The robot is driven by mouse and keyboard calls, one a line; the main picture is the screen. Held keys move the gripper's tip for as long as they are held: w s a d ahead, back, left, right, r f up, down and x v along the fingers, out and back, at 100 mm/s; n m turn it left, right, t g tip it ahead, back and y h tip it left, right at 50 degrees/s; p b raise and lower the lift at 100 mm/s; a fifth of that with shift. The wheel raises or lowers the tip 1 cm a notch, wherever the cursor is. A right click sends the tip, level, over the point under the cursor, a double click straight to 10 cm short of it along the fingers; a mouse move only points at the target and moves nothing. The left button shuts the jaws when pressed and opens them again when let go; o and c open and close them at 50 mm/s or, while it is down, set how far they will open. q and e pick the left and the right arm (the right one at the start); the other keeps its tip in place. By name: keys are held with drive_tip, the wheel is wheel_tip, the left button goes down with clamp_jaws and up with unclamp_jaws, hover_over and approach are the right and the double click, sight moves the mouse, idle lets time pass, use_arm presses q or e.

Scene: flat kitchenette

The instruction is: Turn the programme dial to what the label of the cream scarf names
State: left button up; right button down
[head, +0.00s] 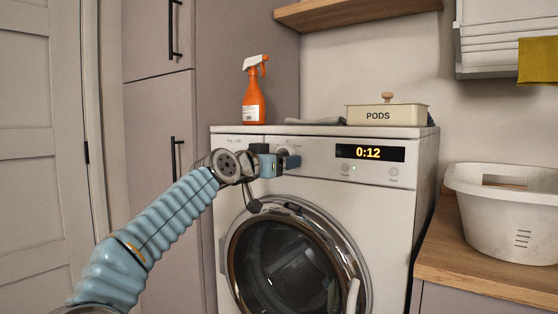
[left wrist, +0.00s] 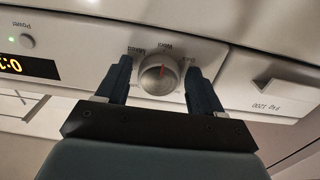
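In the left wrist view the panel appears upside down and the mark points towards the picture's top. My left gripper (head: 292,161) is at the panel and largely hides the dial in the head view. Its two fingers (left wrist: 160,70) stand on either side of the dial, with gaps visible between them and it. I see no cream scarf or its label. My right gripper is out of view.
The machine's display (head: 370,153) reads 0:12. Its round door (head: 285,265) is below the panel. A white basket (head: 505,210) and mustard cloth (head: 538,60) are at right.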

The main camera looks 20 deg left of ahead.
use_arm(q)
drive_tip(key=shift+o, duration=0.5)
drive_tip(key=shift+r, duration=0.15)
drive_tip(key=shift+s, duration=0.1)
drive_tip(key=b+v, duration=0.5)
drive_tip(key=v, duration=0.8)
drive_tip(key=shift+s+a+b, duration=0.15)
drive_tip(key=shift+s+b, duration=0.15)
drive_tip(key=shift+s, duration=0.05)
